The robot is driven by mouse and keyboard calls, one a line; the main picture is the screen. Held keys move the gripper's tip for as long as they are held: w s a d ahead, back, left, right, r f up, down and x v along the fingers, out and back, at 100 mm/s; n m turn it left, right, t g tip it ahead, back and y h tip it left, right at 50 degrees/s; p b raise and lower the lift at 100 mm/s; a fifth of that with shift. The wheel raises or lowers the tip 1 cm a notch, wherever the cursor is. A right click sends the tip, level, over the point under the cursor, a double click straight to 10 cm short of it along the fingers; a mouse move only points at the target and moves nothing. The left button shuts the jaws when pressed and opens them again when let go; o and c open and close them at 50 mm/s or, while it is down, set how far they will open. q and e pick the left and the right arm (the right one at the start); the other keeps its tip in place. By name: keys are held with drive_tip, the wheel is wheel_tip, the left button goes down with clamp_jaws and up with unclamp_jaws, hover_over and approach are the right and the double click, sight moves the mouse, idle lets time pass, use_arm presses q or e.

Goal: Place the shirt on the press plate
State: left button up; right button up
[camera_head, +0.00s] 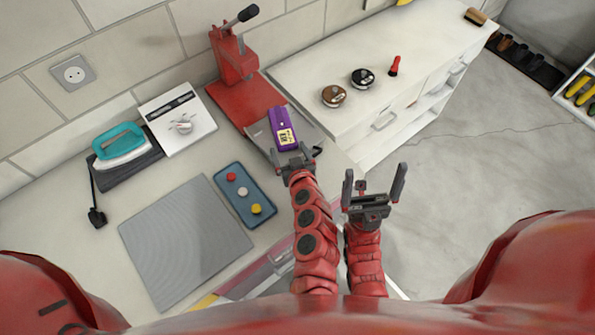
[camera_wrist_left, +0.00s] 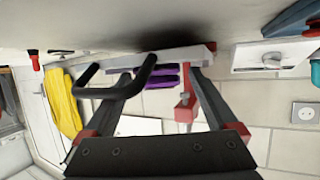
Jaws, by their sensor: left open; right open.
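The purple shirt (camera_head: 283,127), a small folded shape with a yellow print, lies on the grey press plate (camera_head: 258,138) in the head view. The red press (camera_head: 232,60) stands behind it with a black-tipped lever. My left gripper (camera_head: 294,153) is open and empty at the plate's front edge, just in front of the shirt and partly covering that edge. In the left wrist view the purple shirt (camera_wrist_left: 160,80) shows between the open fingers, with a black looped handle (camera_wrist_left: 118,88) close by. My right gripper (camera_head: 374,178) is open and empty, to the right and apart from the press.
A blue button panel (camera_head: 244,195) and grey ridged mat (camera_head: 185,243) lie left on the counter. A teal iron (camera_head: 119,142) and white dial box (camera_head: 178,118) stand further back. A white cabinet (camera_head: 435,55) with two round tins is right of the press.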

use_arm(q)
drive_tip(key=s, duration=0.2)
drive_tip(key=s+d, duration=0.1)
drive_tip(key=s, duration=0.1)
drive_tip(key=shift+s+d+r, duration=0.1)
drive_tip(key=shift+s+r, duration=0.05)
drive_tip(key=shift+s, duration=0.05)
drive_tip(key=r+p+v, duration=0.1)
drive_tip(key=p+v, duration=0.1)
drive_tip(key=v, duration=0.7)
drive_tip(key=shift+w+a+r, duration=0.25)
drive_tip(key=shift+r, duration=0.2)
drive_tip(key=shift+s, duration=0.1)
